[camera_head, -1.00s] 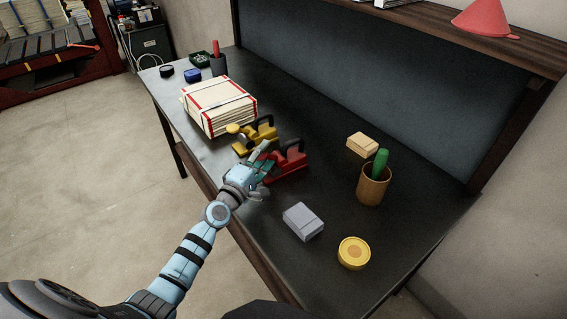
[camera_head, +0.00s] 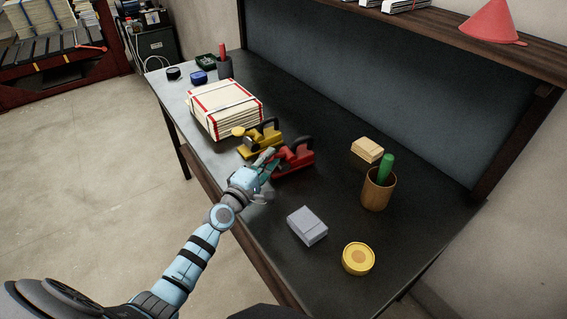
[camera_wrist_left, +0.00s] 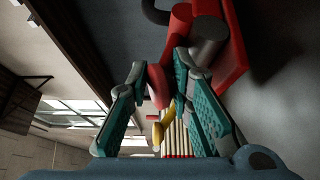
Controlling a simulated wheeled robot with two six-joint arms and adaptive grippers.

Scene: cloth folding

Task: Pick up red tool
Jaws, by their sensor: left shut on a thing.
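The red tool (camera_head: 298,156), with dark parts on top, lies near the middle of the dark workbench. My left gripper (camera_head: 268,160) is at its left end, shut on it. In the left wrist view the two green-padded fingers (camera_wrist_left: 160,78) have a rounded red knob (camera_wrist_left: 157,90) of the tool between them. The tool's red body (camera_wrist_left: 229,50) runs along the upper right there. In the head view the fingers partly hide that end of the tool. My right gripper is in neither view.
A yellow tool (camera_head: 261,140) lies close behind the red one, near strapped papers (camera_head: 225,107). A grey box (camera_head: 307,226), yellow round tin (camera_head: 358,258), tan block (camera_head: 367,150) and brown cup (camera_head: 377,194) with a green item stand to the right.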

